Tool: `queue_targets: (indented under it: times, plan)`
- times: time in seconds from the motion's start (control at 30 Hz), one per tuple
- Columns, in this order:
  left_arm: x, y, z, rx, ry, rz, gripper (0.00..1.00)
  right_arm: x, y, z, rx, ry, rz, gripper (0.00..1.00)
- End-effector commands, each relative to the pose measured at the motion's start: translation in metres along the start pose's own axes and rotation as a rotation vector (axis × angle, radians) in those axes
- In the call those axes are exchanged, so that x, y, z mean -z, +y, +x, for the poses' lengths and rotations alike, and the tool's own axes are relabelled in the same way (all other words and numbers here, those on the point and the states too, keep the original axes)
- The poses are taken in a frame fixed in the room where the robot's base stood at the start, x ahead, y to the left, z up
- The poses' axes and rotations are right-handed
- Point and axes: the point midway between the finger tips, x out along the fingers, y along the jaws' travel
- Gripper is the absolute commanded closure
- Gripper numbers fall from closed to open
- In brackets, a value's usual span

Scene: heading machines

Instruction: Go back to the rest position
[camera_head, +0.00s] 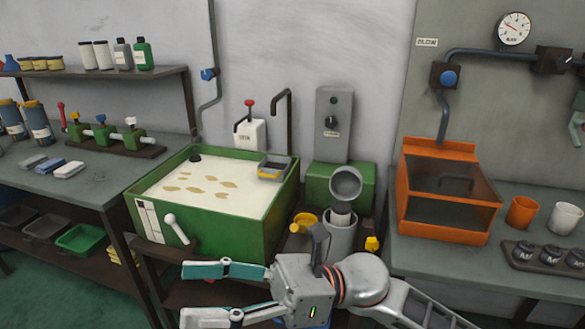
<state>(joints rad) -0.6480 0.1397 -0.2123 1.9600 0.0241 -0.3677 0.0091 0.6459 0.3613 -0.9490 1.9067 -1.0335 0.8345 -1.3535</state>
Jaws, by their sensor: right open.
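My right gripper (205,294) shows at the bottom centre of the head view. Its arm comes in from the lower right. The two fingers point left and stand wide apart, with nothing between them. One finger has a teal pad facing the viewer. The gripper is in front of the green tank (225,225) and appears lower than its rim; I cannot tell the exact gap. My left gripper is not in view.
The green tank holds pale liquid with brownish patches and has a small yellow-edged tray (273,172) at its rim. A grey cylinder (340,238) stands right of it. An orange box (445,222) sits on the right bench. A left bench (75,188) carries valves and bottles.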

Motion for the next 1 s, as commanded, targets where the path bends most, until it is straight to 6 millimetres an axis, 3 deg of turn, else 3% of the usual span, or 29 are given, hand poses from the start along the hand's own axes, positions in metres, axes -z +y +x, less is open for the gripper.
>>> queue_targets:
  times: [0.13,0.27,0.37,0.53,0.67,0.77,0.9,1.0]
  plan:
    - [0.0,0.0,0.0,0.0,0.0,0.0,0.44,-0.013,-0.036,-0.03,0.167,-0.282,0.348,0.44]
    - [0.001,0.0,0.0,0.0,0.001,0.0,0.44,-0.006,-0.072,-0.076,0.3,-0.53,0.656,0.44]
    - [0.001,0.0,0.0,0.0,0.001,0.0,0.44,0.016,-0.096,-0.121,0.396,-0.729,0.892,0.44]
    - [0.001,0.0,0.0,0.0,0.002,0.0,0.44,0.084,-0.117,-0.209,0.544,-1.088,1.277,0.44]
    - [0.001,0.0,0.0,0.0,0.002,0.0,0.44,0.149,-0.112,-0.271,0.638,-1.352,1.519,0.44]
    - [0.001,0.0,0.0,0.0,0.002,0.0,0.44,0.203,-0.095,-0.312,0.699,-1.554,1.677,0.44]
    - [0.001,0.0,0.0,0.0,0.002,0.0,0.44,0.276,-0.056,-0.36,0.774,-1.831,1.853,0.44]
    - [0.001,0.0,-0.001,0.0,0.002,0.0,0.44,0.32,-0.024,-0.385,0.816,-2.009,1.939,0.44]
